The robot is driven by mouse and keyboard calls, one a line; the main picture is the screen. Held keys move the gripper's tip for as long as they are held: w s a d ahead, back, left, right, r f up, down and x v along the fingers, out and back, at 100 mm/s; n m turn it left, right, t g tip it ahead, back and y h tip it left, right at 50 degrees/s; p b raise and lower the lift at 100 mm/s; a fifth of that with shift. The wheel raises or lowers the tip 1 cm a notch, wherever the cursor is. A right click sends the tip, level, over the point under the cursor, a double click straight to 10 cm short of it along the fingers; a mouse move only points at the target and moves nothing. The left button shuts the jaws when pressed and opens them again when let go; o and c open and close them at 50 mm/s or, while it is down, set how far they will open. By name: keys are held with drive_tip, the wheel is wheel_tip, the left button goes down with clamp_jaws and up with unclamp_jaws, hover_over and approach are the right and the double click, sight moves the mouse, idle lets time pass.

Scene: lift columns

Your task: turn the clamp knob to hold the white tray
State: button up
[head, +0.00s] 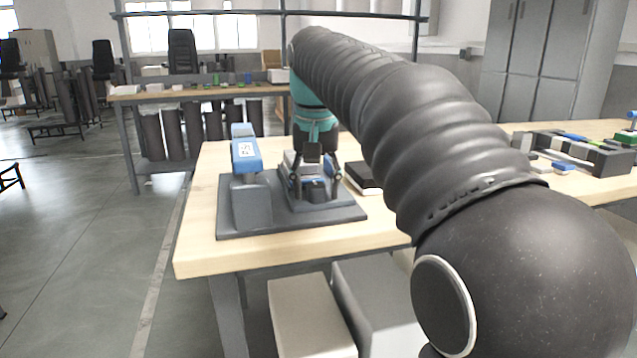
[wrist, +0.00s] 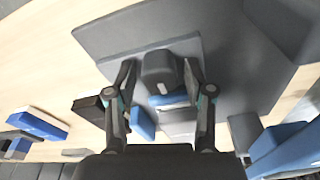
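My gripper (head: 314,182) points down over a grey fixture on a dark grey baseplate (head: 290,225) on the wooden table. In the wrist view my gripper (wrist: 159,68) has its two fingers apart, one on each side of a rounded grey knob (wrist: 158,66). Narrow gaps seem to show beside the knob; I cannot tell whether either finger touches it. Blue parts (wrist: 172,99) lie just below the knob. A pale tray-like piece (head: 291,158) shows behind my gripper, mostly hidden by it.
A grey post with a blue head (head: 245,152) stands on the plate left of my gripper. A dark box (head: 360,177) lies to the right. A grey organizer (head: 590,152) sits at the far right. The table's front left is clear.

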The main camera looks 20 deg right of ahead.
drive_tip(key=shift+r, duration=3.5)
